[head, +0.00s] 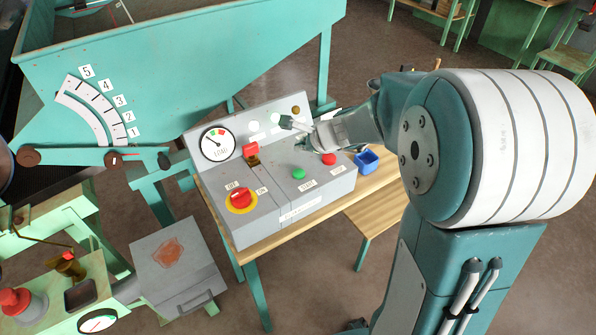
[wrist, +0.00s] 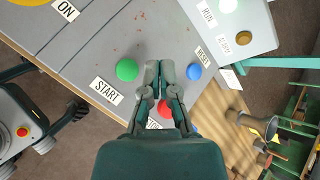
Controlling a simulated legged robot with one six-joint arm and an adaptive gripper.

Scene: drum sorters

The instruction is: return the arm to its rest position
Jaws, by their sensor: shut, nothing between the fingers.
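My gripper (head: 287,122) is shut and empty. It hangs over the grey control box (head: 318,200), in front of its upright panel, with my arm reaching in from the right. In the wrist view the closed fingertips (wrist: 159,70) appear between the green START button (wrist: 127,69) and the blue button (wrist: 194,72). The red button (wrist: 165,107) is partly hidden behind the fingers. The fingers look apart from the buttons, but the exact height is unclear.
The box stands on a wooden table (head: 262,249) with a small blue bin (head: 367,160). A dial gauge (head: 216,144) and red rotary switch (head: 240,198) are on the box. A large teal hopper (head: 200,55) rises behind. Green machinery (head: 60,250) stands at left.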

